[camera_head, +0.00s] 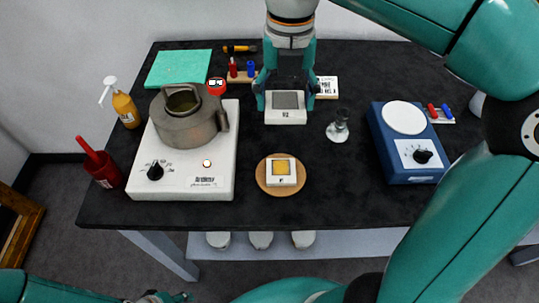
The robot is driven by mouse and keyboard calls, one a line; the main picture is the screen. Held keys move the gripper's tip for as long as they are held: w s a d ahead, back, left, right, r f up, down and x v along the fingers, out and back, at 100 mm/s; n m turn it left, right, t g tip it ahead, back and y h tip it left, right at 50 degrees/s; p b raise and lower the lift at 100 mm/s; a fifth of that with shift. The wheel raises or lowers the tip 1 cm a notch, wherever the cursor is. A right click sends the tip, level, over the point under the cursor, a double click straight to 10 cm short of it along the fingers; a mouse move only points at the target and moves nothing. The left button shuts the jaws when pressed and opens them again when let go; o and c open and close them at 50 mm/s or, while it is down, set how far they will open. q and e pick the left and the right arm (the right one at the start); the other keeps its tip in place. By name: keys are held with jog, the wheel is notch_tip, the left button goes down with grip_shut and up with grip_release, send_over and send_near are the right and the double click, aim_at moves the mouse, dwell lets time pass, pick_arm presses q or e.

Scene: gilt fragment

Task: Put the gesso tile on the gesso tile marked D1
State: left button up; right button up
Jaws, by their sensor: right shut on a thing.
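My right gripper (286,105) comes down from above at the back middle of the black table. It is shut on a white gesso tile (286,118) with a grey square face and a small label too blurred to read surely. Another white gesso tile (281,182) with a yellow-gold square lies on a round wooden disc (261,178) in front of it; its label is too small to read. The held tile is behind this tile and apart from it. My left arm shows only at the bottom left edge, where a cut-off part seems to be my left gripper (165,297).
A hotplate (215,160) with a metal pot (187,125) stands left. A blue device (410,165) with a white round top stands right. A small glass-and-metal piece (339,127) stands between gripper and device. A labelled card (327,86) is behind. The table front right of the disc is clear.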

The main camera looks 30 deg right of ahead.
aim_at(281, 170)
notch_tip(281, 170, down, 20)
jog(key=b, duration=0.2)
jog(key=shift+r+b, duration=0.2)
jog(key=shift+b, duration=0.2)
jog(key=o, duration=1.2)
jog(key=shift+o, duration=0.2)
jog(key=shift+r, duration=0.15)
notch_tip(281, 170, up, 12)
jog(key=p, duration=0.1)
jog(key=shift+p, duration=0.3)
